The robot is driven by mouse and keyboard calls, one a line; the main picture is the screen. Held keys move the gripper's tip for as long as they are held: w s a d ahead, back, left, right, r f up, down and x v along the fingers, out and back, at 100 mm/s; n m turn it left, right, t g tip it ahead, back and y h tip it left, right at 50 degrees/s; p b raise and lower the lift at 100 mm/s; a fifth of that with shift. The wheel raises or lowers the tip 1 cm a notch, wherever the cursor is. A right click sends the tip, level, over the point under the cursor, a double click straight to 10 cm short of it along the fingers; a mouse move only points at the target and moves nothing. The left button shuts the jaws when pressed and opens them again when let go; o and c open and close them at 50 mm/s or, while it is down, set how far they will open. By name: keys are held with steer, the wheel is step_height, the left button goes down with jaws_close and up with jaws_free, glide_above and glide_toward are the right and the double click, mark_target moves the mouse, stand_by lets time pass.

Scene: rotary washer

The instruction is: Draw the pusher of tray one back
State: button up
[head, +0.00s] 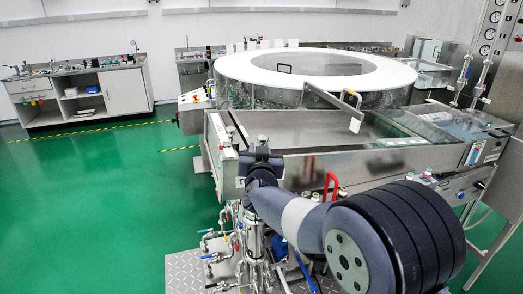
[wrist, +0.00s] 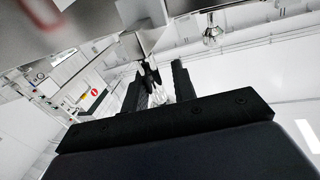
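The tray (head: 330,130) is a long steel trough in front of the rotary washer. My gripper (head: 262,146) is at the tray's front left corner, by the front wall. In the wrist view my gripper (wrist: 160,82) has its two black fingers apart. A small black knob (wrist: 149,76) under a steel block (wrist: 144,42) shows between them, closer to the left finger. A clear gap shows on the right, and I cannot tell whether the knob is touched.
The washer's white ring (head: 315,70) stands behind the tray, with an angled steel arm (head: 347,108) over it. A red handle (head: 330,184) is on the front, near my arm. Pipes and valves (head: 235,245) stand below. Green floor (head: 110,200) is clear at left.

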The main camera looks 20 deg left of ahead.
steer(key=shift+o, duration=0.8)
steer(key=shift+s, duration=0.15)
steer(key=b+v, duration=0.2)
steer(key=v, duration=0.8)
steer(key=shift+s+b, duration=0.25)
steer(key=shift+b, duration=0.1)
steer(key=shift+d, duration=0.15)
steer(key=p+x, duration=0.2)
steer(key=x, duration=0.9)
steer(key=shift+d+p, duration=0.1)
steer(key=shift+p, duration=0.25)
steer(key=shift+w, duration=0.1)
steer(key=shift+d, duration=0.15)
